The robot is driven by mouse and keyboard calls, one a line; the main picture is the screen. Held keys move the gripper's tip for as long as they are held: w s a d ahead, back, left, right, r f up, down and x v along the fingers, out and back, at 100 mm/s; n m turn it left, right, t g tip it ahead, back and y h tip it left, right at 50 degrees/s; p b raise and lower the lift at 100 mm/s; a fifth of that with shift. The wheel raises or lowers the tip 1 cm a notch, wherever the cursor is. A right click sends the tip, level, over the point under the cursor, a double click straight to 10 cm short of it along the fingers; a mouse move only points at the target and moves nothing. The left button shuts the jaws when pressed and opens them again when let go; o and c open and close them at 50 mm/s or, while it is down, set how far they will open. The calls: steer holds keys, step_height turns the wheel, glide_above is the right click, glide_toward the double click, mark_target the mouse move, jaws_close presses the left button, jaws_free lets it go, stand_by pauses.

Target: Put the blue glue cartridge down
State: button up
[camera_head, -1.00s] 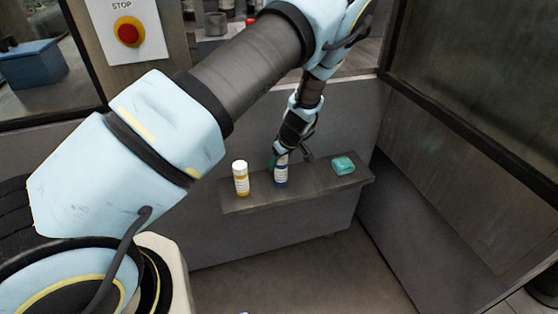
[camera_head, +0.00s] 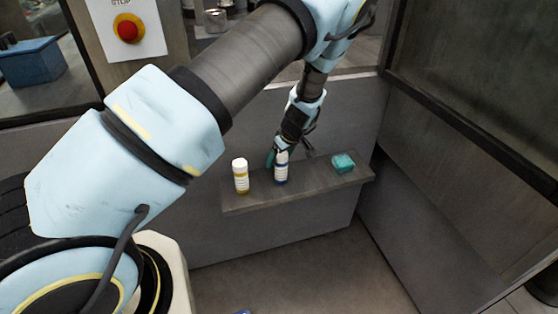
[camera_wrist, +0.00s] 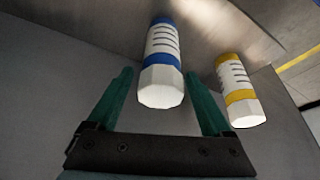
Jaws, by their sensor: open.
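The blue glue cartridge (camera_head: 281,169) is white with a blue band and stands upright on a narrow grey shelf (camera_head: 300,188). In the wrist view the blue cartridge (camera_wrist: 161,66) shows between and beyond the two green fingers of my gripper (camera_wrist: 165,100). The fingers are open, with a visible gap on each side of the cartridge. In the head view my gripper (camera_head: 276,158) is just behind the cartridge, and its fingers are partly hidden.
A white cartridge with yellow bands (camera_head: 240,176) stands to the left on the same shelf and also shows in the wrist view (camera_wrist: 238,90). A wall rises behind the shelf. A red stop button (camera_head: 128,28) is at upper left.

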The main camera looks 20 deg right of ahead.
steer(key=b+v, duration=0.3)
steer(key=v, duration=0.7)
steer(key=shift+r, duration=0.4)
steer(key=a+r+m+g, duration=0.1)
steer(key=a+r, duration=0.2)
steer(key=a, duration=0.7)
steer(key=s+a+r+m+g+h, duration=0.1)
steer(key=a+r, duration=0.2)
steer(key=a, duration=0.6)
steer(key=a+r+g, duration=0.1)
steer(key=a+r, duration=0.2)
steer(key=a, duration=0.7)
steer(key=s+a+r+m, duration=0.2)
steer(key=s+a, duration=0.4)
steer(key=a, duration=0.2)
steer(key=shift+s+r, duration=0.25)
steer(key=shift+r, duration=0.1)
